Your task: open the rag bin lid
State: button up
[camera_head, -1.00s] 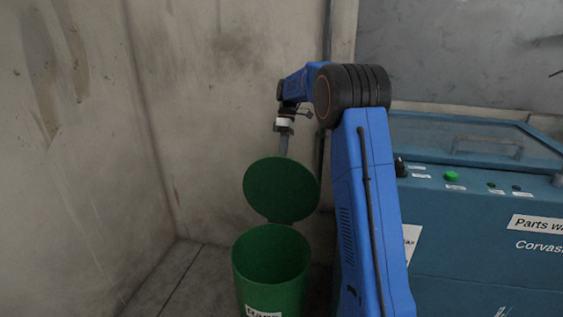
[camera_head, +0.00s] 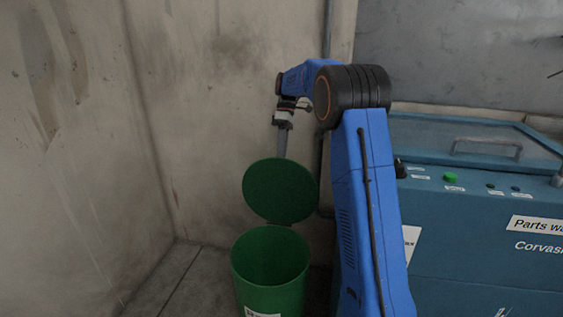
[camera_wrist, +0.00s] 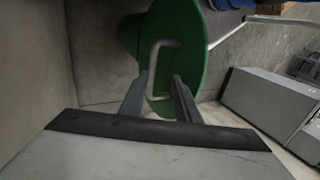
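The green rag bin (camera_head: 270,272) stands on the floor by the wall, with its mouth uncovered. Its round green lid (camera_head: 280,190) is swung up, nearly upright, at the back of the mouth. My gripper (camera_head: 281,154) points down behind the lid's top edge, its fingertips partly hidden. In the wrist view my gripper (camera_wrist: 160,76) has its two fingers apart, close to the lid's outer face (camera_wrist: 190,52). A pale bent handle (camera_wrist: 153,68) on that face shows between the fingertips. I cannot tell whether a finger touches it.
A blue parts washer (camera_head: 470,225) with a closed lid stands to the right, close to my arm. A concrete wall (camera_head: 70,150) rises on the left and another wall is behind the bin. Bare floor (camera_head: 185,280) shows left of the bin.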

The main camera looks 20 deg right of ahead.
notch_tip(320, 180, up, 7)
dwell(0.3)
jog(key=c, duration=0.7)
jog(key=m, duration=0.1)
jog(key=w+d+m, duration=0.1)
jog(key=m, duration=0.2)
jog(key=shift+w+d+t, duration=0.3)
jog(key=shift+w+d, duration=0.05)
grip_shut()
jog(key=w+d+r+m+t+h, duration=0.15)
jog(key=w+d+m, duration=0.4)
jog(key=m, duration=0.85)
jog(key=s+a+f, duration=0.3)
jog(key=s+f, duration=0.1)
jog(key=f, duration=0.6)
jog(key=shift+s+f+t+h, duration=0.15)
jog(key=shift+s+t+h, duration=0.2)
jog(key=shift+t, duration=0.1)
